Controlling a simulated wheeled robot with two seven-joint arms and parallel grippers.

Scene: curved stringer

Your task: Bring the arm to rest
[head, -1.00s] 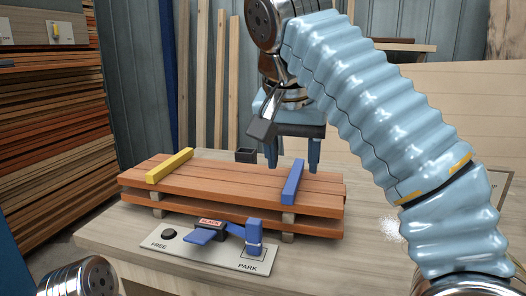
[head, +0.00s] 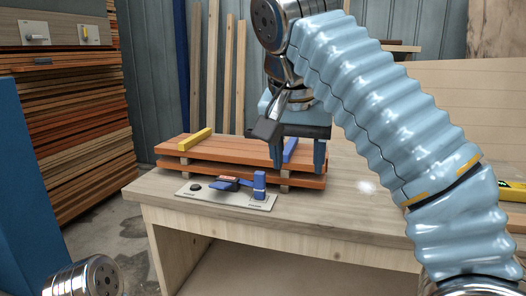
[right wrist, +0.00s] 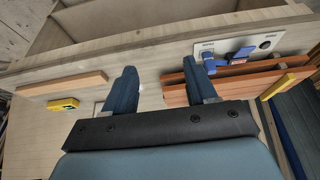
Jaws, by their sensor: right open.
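My right arm (head: 385,115) comes in from the right of the head view, bent over the workbench. My right gripper (head: 299,163) points down with its two fingers apart, and nothing shows between them. It appears in front of the right part of the reddish board stack (head: 235,165); how far it is from the boards is hard to tell. In the right wrist view both fingers (right wrist: 160,80) are apart over the bench, the right one near the boards. My left gripper is out of view.
The bench (head: 330,215) has an open space below. A plate (head: 226,195) with a blue lever is in front. A lumber stack (head: 75,130) stands at left.

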